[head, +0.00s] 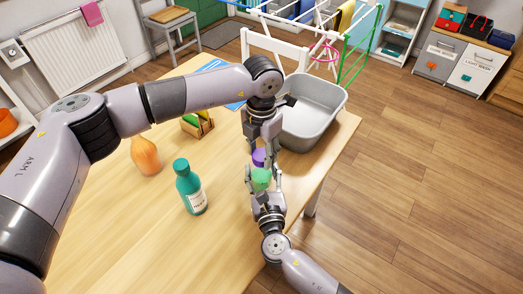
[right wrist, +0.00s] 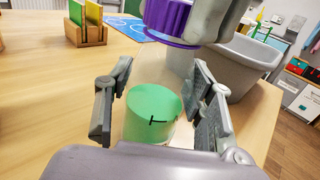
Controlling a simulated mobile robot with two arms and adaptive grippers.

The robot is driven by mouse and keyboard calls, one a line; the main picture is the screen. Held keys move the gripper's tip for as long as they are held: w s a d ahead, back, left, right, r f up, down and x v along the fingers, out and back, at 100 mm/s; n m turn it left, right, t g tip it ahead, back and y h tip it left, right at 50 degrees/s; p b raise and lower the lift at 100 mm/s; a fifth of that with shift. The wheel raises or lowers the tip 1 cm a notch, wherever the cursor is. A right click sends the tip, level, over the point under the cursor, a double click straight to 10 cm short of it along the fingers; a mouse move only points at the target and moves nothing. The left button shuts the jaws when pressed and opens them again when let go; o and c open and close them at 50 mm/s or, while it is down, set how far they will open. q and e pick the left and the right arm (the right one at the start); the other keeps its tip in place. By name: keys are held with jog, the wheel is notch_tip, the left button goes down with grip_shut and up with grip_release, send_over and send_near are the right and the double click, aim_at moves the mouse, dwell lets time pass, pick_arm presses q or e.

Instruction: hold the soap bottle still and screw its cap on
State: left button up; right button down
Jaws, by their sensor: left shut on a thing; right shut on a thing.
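The soap bottle (head: 260,180) looks clear with green contents, and stands near the table's right edge. In the right wrist view the bottle (right wrist: 153,112) is upright between the fingers of my right gripper (right wrist: 160,108), which is shut on it. The purple cap (head: 258,157) is above the bottle; in the right wrist view the ribbed cap (right wrist: 168,20) fills the top middle. My left gripper (head: 262,150) comes down from above and is shut on the cap. Whether cap and bottle neck touch, I cannot tell.
A teal bottle (head: 190,188) and an orange bottle (head: 146,156) stand on the wooden table (head: 120,230) to the left. A wooden holder (head: 197,125) with coloured pieces is behind them. A grey basin (head: 318,118) sits close behind my grippers. The table's front left is clear.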

pick_arm(q)
jog(key=m, duration=0.5)
jog(key=shift+m, duration=0.4)
jog(key=m, duration=0.5)
jog(key=shift+m, duration=0.3)
jog(key=m, duration=0.5)
jog(key=shift+m, duration=0.3)
jog(key=m, duration=0.7)
jog(key=o, duration=1.3)
jog(key=shift+o, duration=0.2)
notch_tip(320, 180, up, 12)
